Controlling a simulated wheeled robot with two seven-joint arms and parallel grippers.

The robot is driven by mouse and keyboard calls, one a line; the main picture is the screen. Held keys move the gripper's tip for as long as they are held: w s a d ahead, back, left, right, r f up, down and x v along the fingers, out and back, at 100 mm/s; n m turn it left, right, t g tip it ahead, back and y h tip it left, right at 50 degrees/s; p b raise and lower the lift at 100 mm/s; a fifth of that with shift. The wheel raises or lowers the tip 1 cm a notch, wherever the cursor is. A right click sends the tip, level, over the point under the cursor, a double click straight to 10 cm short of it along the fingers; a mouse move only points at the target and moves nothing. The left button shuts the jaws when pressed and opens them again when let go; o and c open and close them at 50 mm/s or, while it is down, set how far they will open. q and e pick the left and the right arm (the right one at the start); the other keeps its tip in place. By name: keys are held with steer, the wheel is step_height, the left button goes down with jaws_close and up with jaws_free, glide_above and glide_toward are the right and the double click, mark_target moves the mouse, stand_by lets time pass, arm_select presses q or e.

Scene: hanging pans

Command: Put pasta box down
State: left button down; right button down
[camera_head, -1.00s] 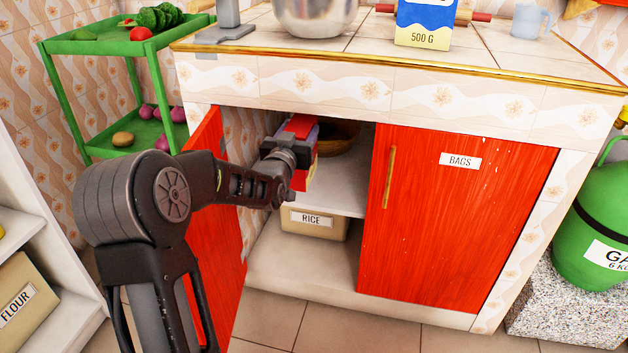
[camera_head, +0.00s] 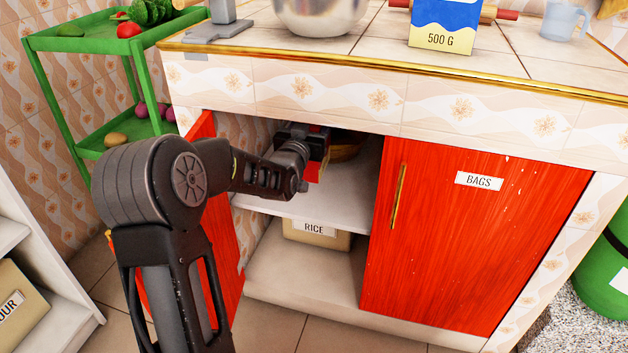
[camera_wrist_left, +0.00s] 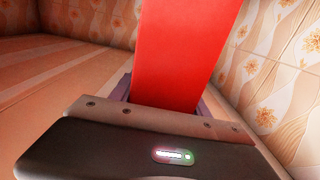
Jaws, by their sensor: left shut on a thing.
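My left gripper (camera_head: 308,138) is inside the open cupboard, above its white middle shelf (camera_head: 325,205). It is shut on a red box, taken to be the pasta box (camera_head: 314,172). The box is mostly hidden behind the gripper and wrist in the head view. In the left wrist view its red face (camera_wrist_left: 185,50) rises from between the jaws, with patterned tiles behind. I cannot tell whether the box touches the shelf. My right gripper is not in view.
A brown bowl (camera_head: 346,150) is behind the gripper on the shelf. A RICE box (camera_head: 318,234) stands below. The red BAGS door (camera_head: 465,240) is shut at right; the left door (camera_head: 222,250) is open beside my arm. The counter edge (camera_head: 400,70) overhangs above.

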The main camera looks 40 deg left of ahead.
arm_select(q)
steer(key=shift+f+b, duration=0.7)
steer(key=shift+f, duration=1.3)
step_height(320, 180, down, 5)
steer(key=shift+f+b, duration=0.1)
steer(key=shift+b, duration=1.1)
steer(key=c, duration=1)
jaws_free()
steer(key=shift+f, duration=0.15)
steer(key=o, duration=0.5)
